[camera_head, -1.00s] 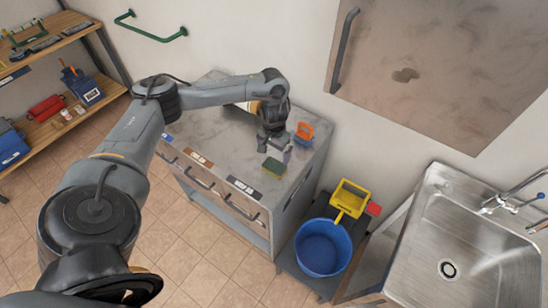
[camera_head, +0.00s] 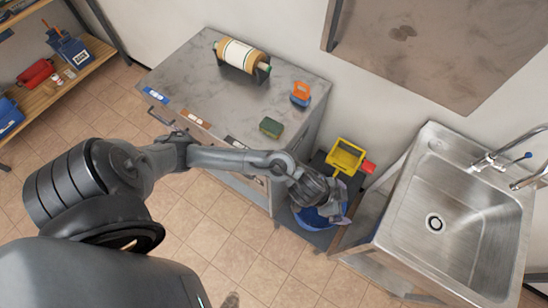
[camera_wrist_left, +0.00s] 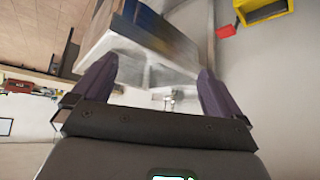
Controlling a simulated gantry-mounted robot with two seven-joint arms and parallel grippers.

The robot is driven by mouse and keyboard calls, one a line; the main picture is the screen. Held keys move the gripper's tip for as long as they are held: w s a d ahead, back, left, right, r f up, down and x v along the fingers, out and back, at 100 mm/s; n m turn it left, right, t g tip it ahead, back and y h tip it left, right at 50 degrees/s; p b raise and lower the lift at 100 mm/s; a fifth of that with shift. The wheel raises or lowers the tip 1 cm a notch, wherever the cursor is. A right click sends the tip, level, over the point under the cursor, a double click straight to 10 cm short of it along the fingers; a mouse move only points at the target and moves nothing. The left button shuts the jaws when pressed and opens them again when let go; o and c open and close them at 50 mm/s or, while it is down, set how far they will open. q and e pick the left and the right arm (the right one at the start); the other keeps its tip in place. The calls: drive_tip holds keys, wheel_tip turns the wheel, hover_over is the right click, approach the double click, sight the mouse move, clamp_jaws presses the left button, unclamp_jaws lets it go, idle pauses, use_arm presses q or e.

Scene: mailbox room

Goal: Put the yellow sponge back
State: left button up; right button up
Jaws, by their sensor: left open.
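A small sponge (camera_head: 271,127) with a dark green top lies on the grey marbled cabinet top (camera_head: 205,75), near its front right corner; I cannot make out a yellow side clearly. My left gripper (camera_head: 342,213) is open and over the blue bucket (camera_head: 310,216), to the right of and below the sponge in the head view. It partly hides the bucket. In the left wrist view its two purplish fingers (camera_wrist_left: 158,88) are spread with nothing between them. The sponge cannot be made out in that view. My right gripper is not in view.
A paper roll on a holder (camera_head: 241,56) and an orange and blue item (camera_head: 300,94) stand on the cabinet. A yellow wringer (camera_head: 345,157) with a red piece (camera_head: 367,167) is beside the bucket. A steel sink (camera_head: 460,200) stands at right.

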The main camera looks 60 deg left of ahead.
use_arm(q)
drive_tip(key=s+a+r+n+g+y, duration=0.1)
drive_tip(key=s+a+n, duration=0.1)
drive_tip(key=s+a, duration=0.3)
drive_tip(key=s+a+r+n+g+y, duration=0.1)
drive_tip(key=s+a, duration=0.4)
drive_tip(key=s, duration=0.7)
drive_tip(key=shift+n+g+y, duration=0.4)
drive_tip(key=shift+g+y, duration=0.3)
drive_tip(key=shift+y, duration=0.1)
wheel_tip(320, 180, up, 20)
drive_tip(key=p, duration=2)
drive_tip(key=shift+d, duration=0.1)
